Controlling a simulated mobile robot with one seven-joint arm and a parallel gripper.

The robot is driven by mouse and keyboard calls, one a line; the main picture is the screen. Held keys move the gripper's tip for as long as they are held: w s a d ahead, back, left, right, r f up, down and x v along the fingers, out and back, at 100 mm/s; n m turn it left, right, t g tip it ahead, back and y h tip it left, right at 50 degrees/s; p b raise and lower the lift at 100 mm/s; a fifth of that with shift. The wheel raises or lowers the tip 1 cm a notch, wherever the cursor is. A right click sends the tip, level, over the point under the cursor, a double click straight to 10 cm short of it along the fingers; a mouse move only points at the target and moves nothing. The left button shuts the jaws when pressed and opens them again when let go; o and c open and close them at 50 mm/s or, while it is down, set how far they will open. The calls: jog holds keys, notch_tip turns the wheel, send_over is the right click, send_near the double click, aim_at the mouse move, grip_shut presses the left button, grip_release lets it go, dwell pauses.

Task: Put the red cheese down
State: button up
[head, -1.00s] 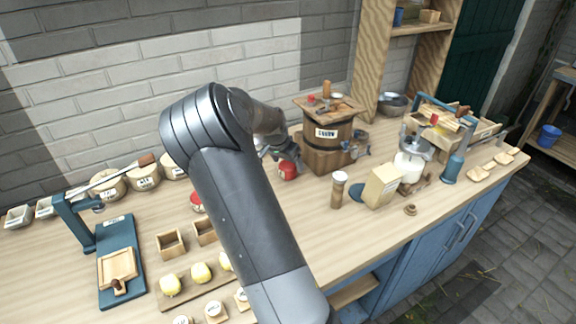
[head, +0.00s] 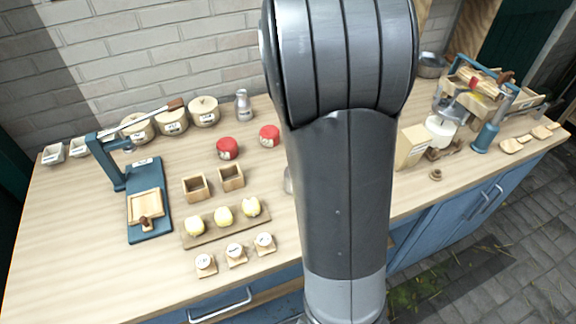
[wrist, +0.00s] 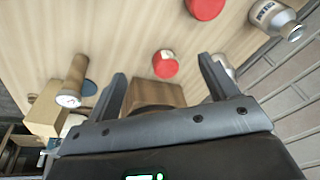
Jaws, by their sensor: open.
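Two red cheeses stand on the wooden bench in the head view, one left (head: 227,148) and one right (head: 269,135). Both also show in the wrist view, one at the top edge (wrist: 205,8) and a smaller-looking one with a pale label (wrist: 165,65). My gripper (wrist: 162,68) is open, with its two fingers spread and nothing touching them. The labelled cheese appears in the gap between the fingertips, apart from both fingers and resting on the bench. In the head view my arm hides my gripper.
A wooden barrel (wrist: 153,95) shows low between my fingers. In the head view, wooden boxes (head: 196,187) and a board of yellow pieces (head: 224,216) lie left of my arm.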

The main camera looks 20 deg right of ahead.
jog(key=s+a+r+n+t, duration=0.1)
jog(key=s+a+r+n, duration=0.1)
jog(key=s+a, duration=0.3)
jog(key=s+a+r+n+t, duration=0.1)
jog(key=s+a+n, duration=0.3)
jog(key=s, duration=0.8)
jog(key=s+a+r+n+y, duration=0.1)
jog(key=s+a+r+n, duration=0.3)
jog(key=s, duration=0.5)
jog(key=a, duration=0.2)
jog(key=shift+s+a+t, duration=0.3)
jog(key=shift+a+t, duration=0.05)
jog(key=shift+t, duration=0.05)
